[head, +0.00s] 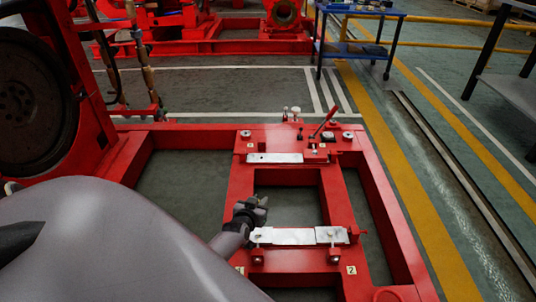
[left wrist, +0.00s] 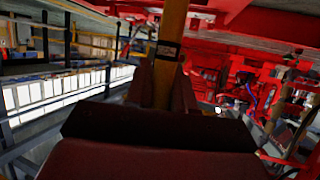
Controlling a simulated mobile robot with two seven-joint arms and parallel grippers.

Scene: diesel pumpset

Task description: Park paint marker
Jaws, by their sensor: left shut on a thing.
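My left gripper (head: 252,208) is over the red base frame, just left of and above the near silver plate in the head view. In the left wrist view, its dark fingers (left wrist: 163,92) are shut on a yellow stick-like thing with a dark band, which I take as the paint marker (left wrist: 170,50). The marker points away from the fingers, and its lower part is hidden by the gripper. I cannot make it out in the head view. My right gripper is not in view.
The red frame (head: 395,220) carries a near silver plate (head: 290,236) and a far silver plate (head: 275,158). A red lever-like stick (head: 325,121) leans among small fittings beyond them. A large dark wheel (head: 30,110) stands left. A blue cart (head: 358,48) stands at the back.

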